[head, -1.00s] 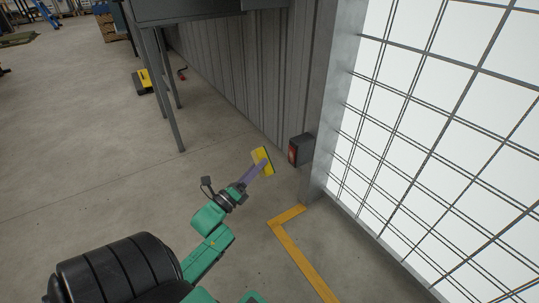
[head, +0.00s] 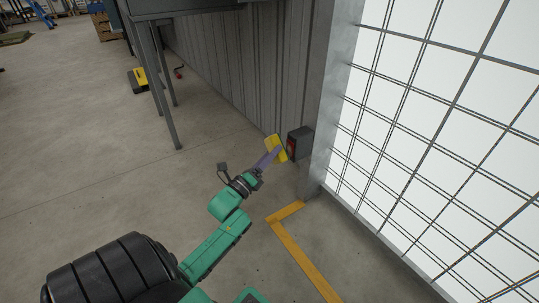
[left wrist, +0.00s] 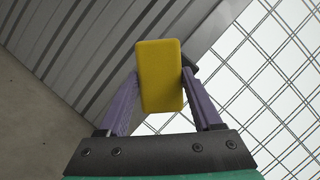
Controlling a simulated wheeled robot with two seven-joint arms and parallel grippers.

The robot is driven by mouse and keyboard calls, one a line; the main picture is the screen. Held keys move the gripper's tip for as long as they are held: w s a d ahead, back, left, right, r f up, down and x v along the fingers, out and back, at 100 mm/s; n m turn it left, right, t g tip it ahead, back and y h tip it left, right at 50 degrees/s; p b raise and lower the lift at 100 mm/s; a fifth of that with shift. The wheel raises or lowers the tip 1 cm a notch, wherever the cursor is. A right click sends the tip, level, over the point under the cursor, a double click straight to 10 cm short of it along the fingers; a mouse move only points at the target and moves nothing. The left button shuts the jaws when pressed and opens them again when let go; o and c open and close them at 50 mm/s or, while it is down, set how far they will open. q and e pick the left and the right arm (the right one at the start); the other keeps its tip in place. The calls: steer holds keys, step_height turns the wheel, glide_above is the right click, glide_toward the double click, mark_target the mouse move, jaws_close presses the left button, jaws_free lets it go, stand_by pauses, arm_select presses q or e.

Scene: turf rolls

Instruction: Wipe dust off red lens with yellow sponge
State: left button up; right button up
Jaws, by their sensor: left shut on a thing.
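The yellow sponge (head: 275,147) is held in my left gripper (head: 268,157), whose purple fingers are shut on it. In the left wrist view the sponge (left wrist: 160,76) sits between both fingers (left wrist: 160,100). The red lens (head: 291,146) is on the side of a dark box (head: 302,143) on the wall by the door frame. The sponge is just left of the lens; I cannot tell whether they touch. In the left wrist view the lens is hidden. Dust on it is too small to make out. My right gripper is not in view.
A metal frame (head: 327,100) and bright gridded door (head: 440,130) stand on the right. Corrugated wall (head: 240,70) runs behind. A grey table (head: 190,8) with thin legs stands at upper left. A yellow line (head: 300,260) marks the floor, which is otherwise open nearby.

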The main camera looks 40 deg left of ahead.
mark_target(279, 160)
arm_select(q)
steer(key=shift+w+d+b, duration=0.3)
steer(key=shift+w, duration=0.65)
steer(key=d+p, duration=0.1)
steer(key=s+d+p, duration=0.1)
steer(key=d, duration=0.1)
steer(key=shift+r, duration=0.15)
steer(key=shift+s+d, duration=0.2)
steer(key=shift+d, duration=0.2)
steer(key=shift+w, duration=0.15)
steer(key=shift+w+a+f+b, duration=0.15)
steer(key=shift+w+a+b, duration=0.15)
steer(key=shift+a, duration=0.45)
steer(key=shift+w+a+f+b, duration=0.1)
steer(key=shift+w+a+b, duration=0.15)
steer(key=shift+a, duration=0.45)
steer(key=shift+w+a+r, duration=0.15)
steer(key=shift+a, duration=0.3)
steer(key=shift+c, duration=0.6)
